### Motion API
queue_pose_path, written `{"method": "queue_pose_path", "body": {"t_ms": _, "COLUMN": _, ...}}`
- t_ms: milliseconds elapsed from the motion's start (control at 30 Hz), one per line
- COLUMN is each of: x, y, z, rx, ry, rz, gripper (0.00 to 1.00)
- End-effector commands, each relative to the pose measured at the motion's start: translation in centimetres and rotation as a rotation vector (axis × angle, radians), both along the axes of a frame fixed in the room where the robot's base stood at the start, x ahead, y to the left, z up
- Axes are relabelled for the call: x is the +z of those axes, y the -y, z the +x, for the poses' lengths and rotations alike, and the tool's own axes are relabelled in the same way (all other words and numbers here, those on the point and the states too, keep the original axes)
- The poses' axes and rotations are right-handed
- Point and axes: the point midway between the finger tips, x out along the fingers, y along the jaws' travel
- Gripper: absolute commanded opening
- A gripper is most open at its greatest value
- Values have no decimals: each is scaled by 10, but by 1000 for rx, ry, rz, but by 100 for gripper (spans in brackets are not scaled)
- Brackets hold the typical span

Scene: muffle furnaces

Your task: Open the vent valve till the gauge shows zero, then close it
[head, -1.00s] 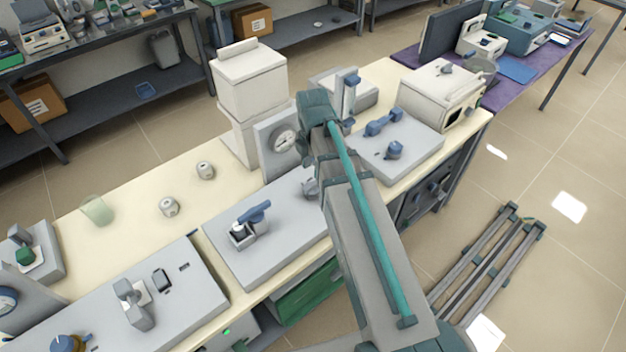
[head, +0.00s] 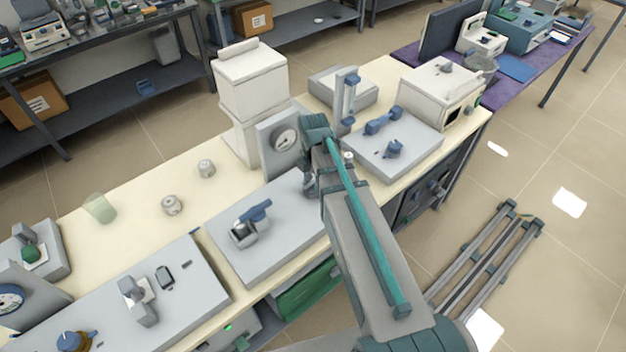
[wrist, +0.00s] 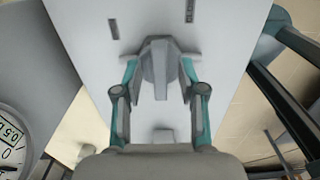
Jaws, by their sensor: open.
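In the wrist view, my gripper (wrist: 159,68) has its two teal-edged fingers apart, one on each side of a grey wing-shaped handle (wrist: 158,62) on a pale panel. I cannot tell whether the fingers touch it. In the head view, my gripper (head: 309,186) is low over the right part of the middle grey panel (head: 275,252), and my arm hides the handle. A round gauge (head: 285,140) stands upright behind that panel. A gauge face is partly in the wrist view (wrist: 10,140), cut off at the left edge; its needle cannot be read.
A blue lever (head: 254,211) is on the middle panel, left of my gripper. A tall white box (head: 250,85) stands behind. Another panel with a grey handle (head: 140,300) is at lower left. A panel with blue fittings (head: 393,149) is at right. Small jars (head: 171,205) stand on the cream bench.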

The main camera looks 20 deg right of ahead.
Motion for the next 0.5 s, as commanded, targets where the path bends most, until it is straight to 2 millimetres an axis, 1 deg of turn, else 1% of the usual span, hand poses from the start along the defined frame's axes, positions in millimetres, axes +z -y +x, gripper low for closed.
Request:
{"method": "queue_pose_path", "body": {"t_ms": 33, "x": 0, "y": 0, "z": 0, "rx": 0, "ry": 0, "rz": 0, "gripper": 36}}
{"method": "queue_pose_path", "body": {"t_ms": 233, "x": 0, "y": 0, "z": 0, "rx": 0, "ry": 0, "rz": 0, "gripper": 2}}
{"method": "queue_pose_path", "body": {"t_ms": 267, "x": 0, "y": 0, "z": 0, "rx": 0, "ry": 0, "rz": 0, "gripper": 0}}
{"method": "queue_pose_path", "body": {"t_ms": 500, "x": 0, "y": 0, "z": 0, "rx": -4, "ry": -1, "rz": 0, "gripper": 0}}
